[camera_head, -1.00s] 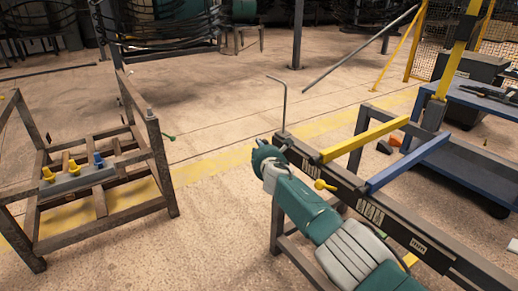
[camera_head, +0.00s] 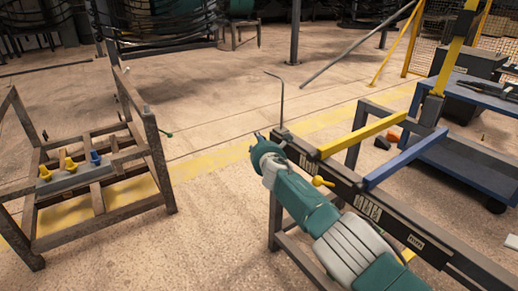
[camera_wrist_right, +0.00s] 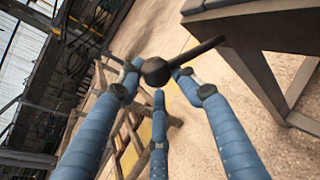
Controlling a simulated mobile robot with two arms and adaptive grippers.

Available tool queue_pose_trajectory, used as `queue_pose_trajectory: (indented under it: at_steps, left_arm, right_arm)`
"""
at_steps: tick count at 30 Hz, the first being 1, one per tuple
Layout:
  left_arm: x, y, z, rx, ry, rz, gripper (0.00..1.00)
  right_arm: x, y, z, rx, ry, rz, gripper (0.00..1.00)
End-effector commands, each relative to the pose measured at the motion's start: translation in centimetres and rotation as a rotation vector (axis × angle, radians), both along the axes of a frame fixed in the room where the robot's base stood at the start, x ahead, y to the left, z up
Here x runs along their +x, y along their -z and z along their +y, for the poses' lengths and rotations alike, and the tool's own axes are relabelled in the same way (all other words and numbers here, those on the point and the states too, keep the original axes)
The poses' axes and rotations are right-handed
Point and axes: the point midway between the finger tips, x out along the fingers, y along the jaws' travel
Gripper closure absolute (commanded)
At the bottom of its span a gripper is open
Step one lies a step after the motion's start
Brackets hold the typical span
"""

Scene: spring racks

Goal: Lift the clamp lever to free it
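A dark clamp lever shows in the right wrist view, with a round black hub (camera_wrist_right: 156,71) and a dark bar (camera_wrist_right: 205,48) running up to the right. My right gripper (camera_wrist_right: 157,76) has three blue fingers converging around this hub. The fingertips look very near it, but I cannot tell whether they press on it. In the head view my right gripper (camera_head: 262,143) is at the far end of the dark rack rail (camera_head: 395,226); the arm hides the lever there. A yellow lever (camera_head: 322,181) sits on the rail beside my arm. My left gripper is not in view.
A brown metal frame (camera_head: 157,165) stands at left, with yellow and blue pegs (camera_head: 70,164) on its shelf. A yellow bar (camera_head: 362,135) and blue bar (camera_head: 405,162) extend from the rail. A blue cart (camera_head: 470,170) stands at right. Floor between the frames is clear.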

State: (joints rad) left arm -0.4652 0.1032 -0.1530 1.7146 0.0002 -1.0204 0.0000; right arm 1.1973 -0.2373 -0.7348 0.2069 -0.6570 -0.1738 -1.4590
Motion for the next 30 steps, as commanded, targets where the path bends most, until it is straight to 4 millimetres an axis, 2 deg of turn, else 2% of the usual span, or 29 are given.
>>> queue_pose_trajectory:
  at_steps: [1,9,14,20,30]
  left_arm:
    - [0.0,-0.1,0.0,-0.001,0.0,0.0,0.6]
    - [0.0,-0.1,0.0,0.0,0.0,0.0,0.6]
    - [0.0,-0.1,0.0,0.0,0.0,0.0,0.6]
    - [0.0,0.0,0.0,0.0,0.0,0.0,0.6]
    - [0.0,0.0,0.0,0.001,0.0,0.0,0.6]
  right_arm:
    - [0.5,-1.0,-1.0,-0.007,0.016,-0.013,0.59]
    - [-0.3,-0.6,-0.4,0.0,0.009,-0.007,0.59]
    - [-1.0,-0.5,-0.8,-0.002,0.01,-0.006,0.59]
    - [-2.6,-0.3,-1.1,-0.003,0.01,-0.004,0.59]
    - [-6.8,0.0,-1.4,-0.004,0.0,0.003,0.59]
